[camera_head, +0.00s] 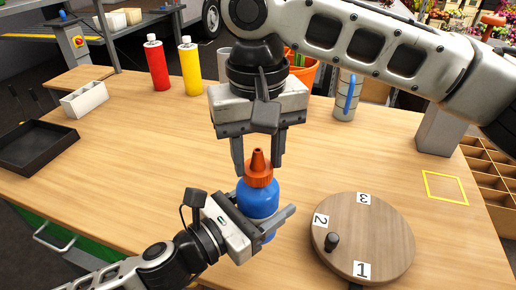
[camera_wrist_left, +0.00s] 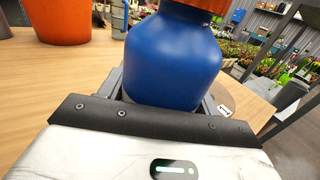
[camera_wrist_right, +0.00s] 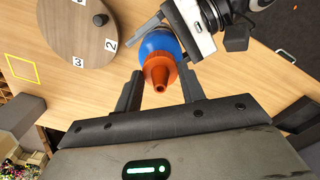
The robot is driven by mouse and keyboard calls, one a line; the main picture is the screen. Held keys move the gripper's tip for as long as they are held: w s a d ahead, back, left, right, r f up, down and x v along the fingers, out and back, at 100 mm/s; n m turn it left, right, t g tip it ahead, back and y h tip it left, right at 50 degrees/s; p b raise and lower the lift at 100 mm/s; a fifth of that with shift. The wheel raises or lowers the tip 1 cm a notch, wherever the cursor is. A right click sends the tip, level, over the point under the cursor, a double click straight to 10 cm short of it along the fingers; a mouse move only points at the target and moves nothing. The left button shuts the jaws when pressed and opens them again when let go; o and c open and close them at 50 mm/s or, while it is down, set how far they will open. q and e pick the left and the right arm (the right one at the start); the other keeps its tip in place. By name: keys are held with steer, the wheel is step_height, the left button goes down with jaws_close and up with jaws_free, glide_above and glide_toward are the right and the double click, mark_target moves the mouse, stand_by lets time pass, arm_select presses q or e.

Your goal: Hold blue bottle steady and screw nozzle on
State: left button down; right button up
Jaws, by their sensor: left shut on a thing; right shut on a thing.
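The blue bottle (camera_head: 257,200) stands upright near the table's front middle, with the orange nozzle (camera_head: 259,172) on its top. My left gripper (camera_head: 262,220) is shut on the bottle's body from the lower left; the blue body (camera_wrist_left: 172,60) fills the left wrist view between its fingers. My right gripper (camera_head: 258,165) points down from above, its fingers on either side of the nozzle and shut on it. The nozzle (camera_wrist_right: 159,72) also shows between the fingers in the right wrist view. Whether its thread is fully seated cannot be told.
A round wooden turntable (camera_head: 385,235) with numbered labels and a dark knob lies to the right. Red (camera_head: 157,62) and yellow (camera_head: 189,66) bottles stand at the back left. A black tray (camera_head: 40,147) and white box (camera_head: 84,99) are at the left. A yellow square (camera_head: 446,187) marks the right.

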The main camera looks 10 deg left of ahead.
steer(key=m, duration=1.2)
steer(key=shift+a, duration=0.1)
steer(key=m, duration=1)
steer(key=shift+w+m, duration=0.1)
steer(key=shift+m, duration=0.3)
steer(key=o, duration=0.9)
steer(key=shift+o, duration=0.2)
